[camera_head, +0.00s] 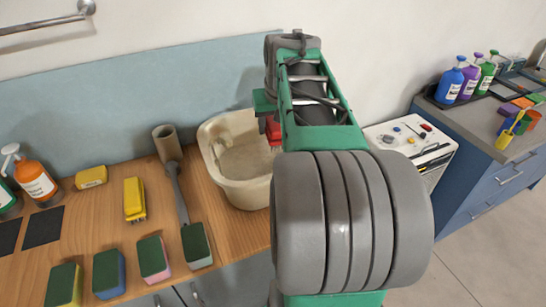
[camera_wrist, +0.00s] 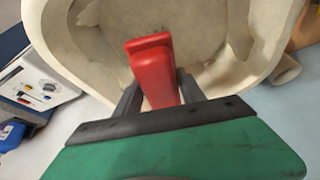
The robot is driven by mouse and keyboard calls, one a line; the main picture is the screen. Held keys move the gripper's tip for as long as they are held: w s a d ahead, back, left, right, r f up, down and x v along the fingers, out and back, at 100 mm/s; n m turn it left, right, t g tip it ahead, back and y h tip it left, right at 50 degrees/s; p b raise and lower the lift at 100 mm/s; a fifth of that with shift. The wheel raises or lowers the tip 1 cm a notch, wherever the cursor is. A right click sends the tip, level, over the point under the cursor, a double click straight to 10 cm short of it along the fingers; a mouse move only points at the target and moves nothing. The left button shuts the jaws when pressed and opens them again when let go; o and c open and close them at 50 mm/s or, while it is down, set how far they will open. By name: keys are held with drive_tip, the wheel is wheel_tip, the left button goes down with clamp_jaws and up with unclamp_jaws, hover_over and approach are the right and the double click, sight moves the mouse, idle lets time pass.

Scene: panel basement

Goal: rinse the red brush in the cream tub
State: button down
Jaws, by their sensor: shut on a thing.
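The cream tub (camera_head: 212,140) stands on the wooden counter, partly hidden behind my arm. Its inside wall and rim fill the top of the wrist view (camera_wrist: 75,55). The red brush (camera_wrist: 153,72) is held between the two dark fingers of my gripper (camera_wrist: 158,92), which is shut on it. The brush points into the tub's opening in the wrist view. In the head view a bit of the red brush (camera_head: 273,130) shows at the tub's right side, beside my green arm.
On the wooden counter (camera_head: 105,220), left of the tub, are a long-handled tool (camera_head: 180,195), a brown cup (camera_head: 166,143), a yellow brush (camera_head: 134,200) and several sponges (camera_head: 153,258). A white panel box (camera_head: 412,135) stands right of my arm, and a blue cabinet (camera_head: 490,160) beyond it.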

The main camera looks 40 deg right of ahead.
drive_tip(key=shift+r+p, duration=1.55)
drive_tip(key=shift+r, duration=0.9)
drive_tip(key=shift+r, duration=0.1)
wheel_tip(320, 180, up, 4)
drive_tip(key=p, duration=0.3)
idle(0.5)
wheel_tip(320, 180, up, 6)
drive_tip(key=p, duration=0.4)
drive_tip(key=shift+p, duration=0.35)
